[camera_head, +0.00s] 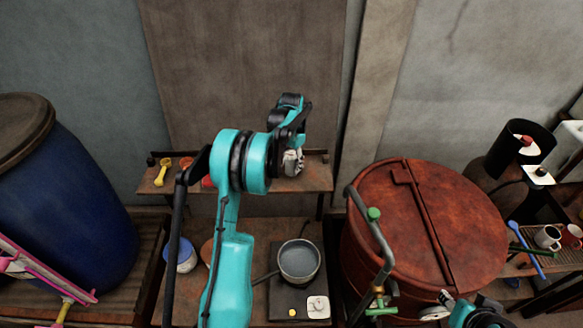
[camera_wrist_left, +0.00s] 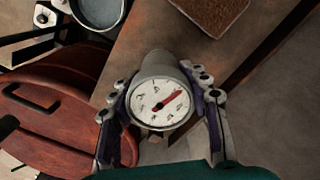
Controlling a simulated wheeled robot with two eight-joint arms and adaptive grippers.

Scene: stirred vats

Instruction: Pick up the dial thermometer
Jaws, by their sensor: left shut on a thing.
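The dial thermometer (camera_wrist_left: 160,103) has a round white face, a red needle and a grey body. In the left wrist view it sits between the two fingers of my left gripper (camera_wrist_left: 162,112), which is shut on it, with the face toward the camera. In the head view my left gripper (camera_head: 293,161) is at the back shelf's right part; the thermometer cannot be made out there. Part of my right arm's end (camera_head: 462,313) shows at the bottom edge, and its finger state is unclear.
The back shelf (camera_head: 240,179) holds a yellow scoop (camera_head: 161,175) and a red item. Below are a grey pot (camera_head: 299,261) and a white-and-blue tub (camera_head: 184,257). A rusty red vat (camera_head: 455,215) stands right, a blue barrel (camera_head: 65,215) left.

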